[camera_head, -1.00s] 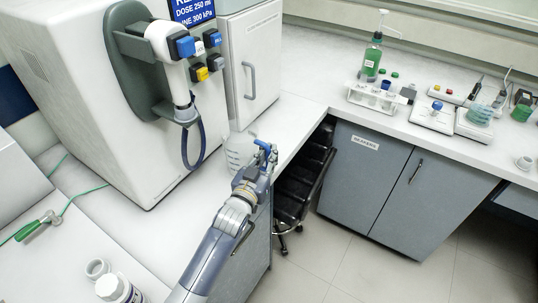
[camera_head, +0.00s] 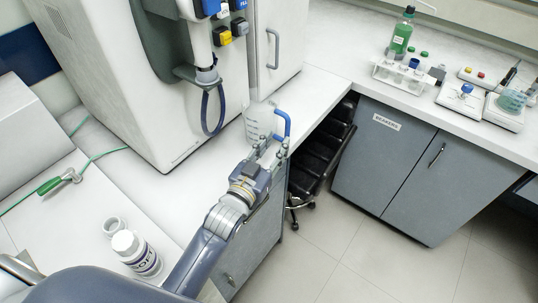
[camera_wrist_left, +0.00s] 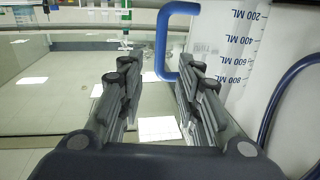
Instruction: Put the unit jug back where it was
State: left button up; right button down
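The unit jug (camera_head: 256,122) is clear, with a blue handle (camera_head: 285,122) and printed volume marks. In the head view it appears upright on the white counter, beside the big white dispensing machine, with its handle facing the counter's front edge. My left gripper (camera_head: 272,152) is just in front of the jug, at the handle's lower end. In the left wrist view the fingers (camera_wrist_left: 158,95) are apart with nothing between them. The jug (camera_wrist_left: 228,45) and its handle lie beyond the fingertips, by the right finger. Contact there cannot be told. My right gripper is not in view.
The dispensing machine (camera_head: 110,85) has a spout and a hanging blue hose (camera_head: 205,112) left of the jug. A white tub (camera_head: 135,252) stands at the lower left. A black chair (camera_head: 318,150) is under the counter. Bare counter (camera_head: 328,88) lies behind the jug.

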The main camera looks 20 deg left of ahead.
pick_arm(q)
jog(key=shift+v, duration=1.5)
